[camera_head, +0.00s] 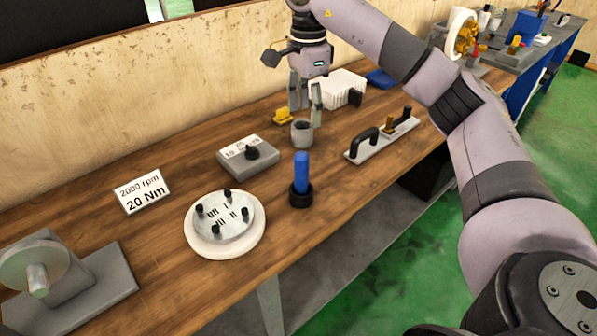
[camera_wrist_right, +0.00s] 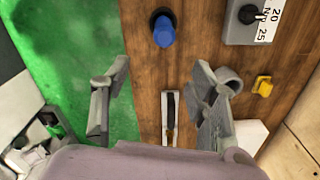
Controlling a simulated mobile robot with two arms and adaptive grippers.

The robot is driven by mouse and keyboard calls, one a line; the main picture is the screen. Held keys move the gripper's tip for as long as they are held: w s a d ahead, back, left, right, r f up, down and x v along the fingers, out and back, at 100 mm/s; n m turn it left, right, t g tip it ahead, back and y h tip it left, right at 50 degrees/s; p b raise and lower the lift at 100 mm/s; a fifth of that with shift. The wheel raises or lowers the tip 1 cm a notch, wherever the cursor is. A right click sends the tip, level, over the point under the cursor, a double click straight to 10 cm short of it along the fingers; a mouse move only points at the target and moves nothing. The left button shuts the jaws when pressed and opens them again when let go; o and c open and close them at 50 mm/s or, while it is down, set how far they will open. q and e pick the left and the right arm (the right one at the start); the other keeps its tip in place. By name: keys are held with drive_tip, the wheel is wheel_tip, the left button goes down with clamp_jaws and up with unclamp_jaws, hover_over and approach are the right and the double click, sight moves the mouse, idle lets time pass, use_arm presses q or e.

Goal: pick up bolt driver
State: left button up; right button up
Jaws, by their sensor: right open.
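The bolt driver, seemingly the tool with the blue handle (camera_head: 301,168), stands upright in a black round base (camera_head: 301,195) near the front edge of the wooden bench. In the right wrist view its blue handle (camera_wrist_right: 164,33) shows at the top, beyond the fingertips. My right gripper (camera_head: 305,98) is open and empty, pointing down above the bench, behind the blue tool. In the wrist view its two fingers are spread wide (camera_wrist_right: 161,80), with bare wood and part of a black handle between them. My left gripper is not in view.
A grey cup (camera_head: 302,133) stands below my right gripper, close to one finger. Around the tool are a grey dial box (camera_head: 247,158), a round plate with black knobs (camera_head: 225,223) and a long fixture with black handles (camera_head: 382,140). A sign (camera_head: 142,191) reads 20 Nm.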

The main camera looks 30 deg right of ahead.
hover_over(302, 167)
drive_tip(key=d, duration=0.2)
drive_tip(key=f, duration=0.5)
drive_tip(key=shift+w+a+b, duration=0.25)
drive_tip(key=shift+w+b, duration=0.1)
drive_tip(key=shift+b, duration=0.05)
wheel_tip(302, 167, down, 6)
drive_tip(key=shift+f+p, duration=0.2)
drive_tip(key=shift+p, duration=0.55)
drive_tip(key=f, duration=0.1)
drive_tip(key=f+p, duration=0.1)
drive_tip(key=f, duration=0.1)
drive_tip(key=w+f+p, duration=0.1)
drive_tip(key=shift+a+f, duration=0.25)
drive_tip(key=shift+f, duration=0.6)
drive_tip(key=shift+r, duration=0.1)
drive_tip(key=c, duration=1.2)
